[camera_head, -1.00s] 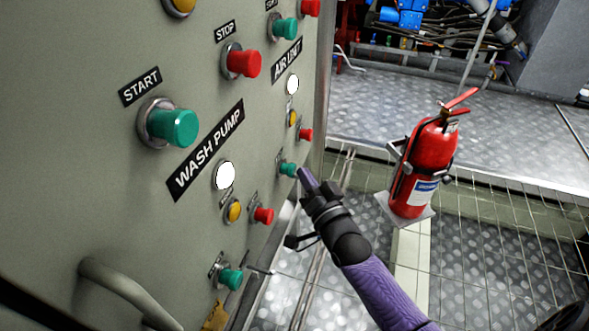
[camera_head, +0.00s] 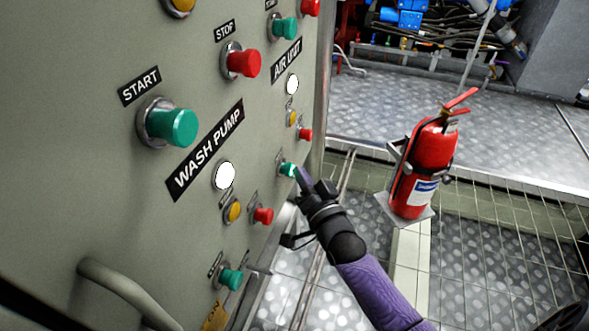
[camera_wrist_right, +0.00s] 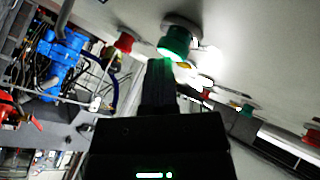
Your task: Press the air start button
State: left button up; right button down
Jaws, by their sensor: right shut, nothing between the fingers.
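The air start button is a small green button (camera_head: 287,169) on the grey panel, low in the column under the "AIR UNIT" label (camera_head: 286,61). My right gripper (camera_head: 299,174) is shut and empty, with its fingertips at the face of this green button. In the right wrist view, the shut fingers (camera_wrist_right: 160,70) reach up to the green button (camera_wrist_right: 173,42) and seem to touch or nearly touch it; I cannot tell whether it is pushed in. The button looks brighter on its front in the head view. My left gripper is not in view.
A small red button (camera_head: 305,134) sits just above the green one. The wash pump column has a large green start button (camera_head: 172,126) and a red stop button (camera_head: 243,63). A handle (camera_head: 130,293) sticks out at lower left. A fire extinguisher (camera_head: 424,170) stands right of my arm.

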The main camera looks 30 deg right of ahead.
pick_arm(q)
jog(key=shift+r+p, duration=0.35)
pick_arm(e)
jog(key=shift+s+d, duration=0.6)
jog(key=shift+s, duration=0.1)
pick_arm(q)
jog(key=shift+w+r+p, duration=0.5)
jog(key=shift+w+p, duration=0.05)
jog(key=shift+p, duration=0.15)
pick_arm(e)
jog(key=s+d, duration=0.3)
jog(key=shift+s+d, duration=0.1)
jog(key=shift+s, duration=0.3)
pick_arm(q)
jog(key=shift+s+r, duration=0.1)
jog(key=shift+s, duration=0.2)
